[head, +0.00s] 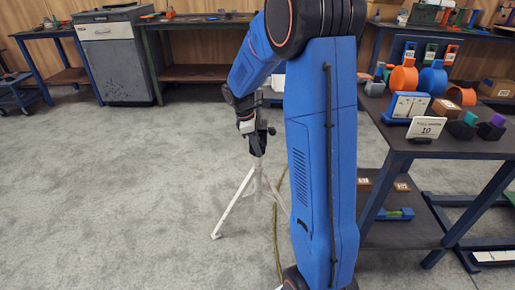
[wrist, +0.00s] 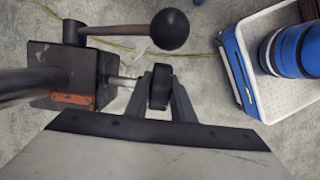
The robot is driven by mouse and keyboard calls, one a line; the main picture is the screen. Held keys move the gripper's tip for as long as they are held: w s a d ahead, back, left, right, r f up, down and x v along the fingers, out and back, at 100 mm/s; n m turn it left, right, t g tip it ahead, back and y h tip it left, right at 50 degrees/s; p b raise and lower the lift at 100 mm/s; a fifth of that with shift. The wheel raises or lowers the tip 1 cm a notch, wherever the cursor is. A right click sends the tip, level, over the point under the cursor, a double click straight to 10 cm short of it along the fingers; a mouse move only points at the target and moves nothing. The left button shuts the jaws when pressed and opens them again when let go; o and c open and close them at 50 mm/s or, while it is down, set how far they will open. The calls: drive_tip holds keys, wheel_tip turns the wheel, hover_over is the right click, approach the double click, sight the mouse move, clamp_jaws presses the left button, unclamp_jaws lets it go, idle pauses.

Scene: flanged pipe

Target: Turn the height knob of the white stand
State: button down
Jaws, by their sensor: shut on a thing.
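The white stand (head: 234,203) stands on splayed legs on the grey carpet in the head view. Its dark head is partly hidden by my arm and gripper. In the wrist view a small dark round knob (wrist: 160,86) sits on a short metal shaft at the right side of the stand's dark block (wrist: 72,100). My gripper (wrist: 161,98) has a finger on each side of this knob and is shut on it. In the head view my gripper (head: 257,140) is beside the stand's upper part. A lever with a black ball end (wrist: 169,29) sticks out above the knob.
A dark workbench (head: 455,148) with several coloured parts and cards stands at the right. More benches and a grey cabinet (head: 117,60) line the back wall. A yellowish cable (head: 277,235) lies on the floor near the stand. The carpet at left is clear.

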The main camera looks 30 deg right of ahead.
drive_tip(key=shift+t+y, duration=0.5)
drive_tip(key=shift+y, duration=0.2)
drive_tip(key=c, duration=1.5)
unclamp_jaws()
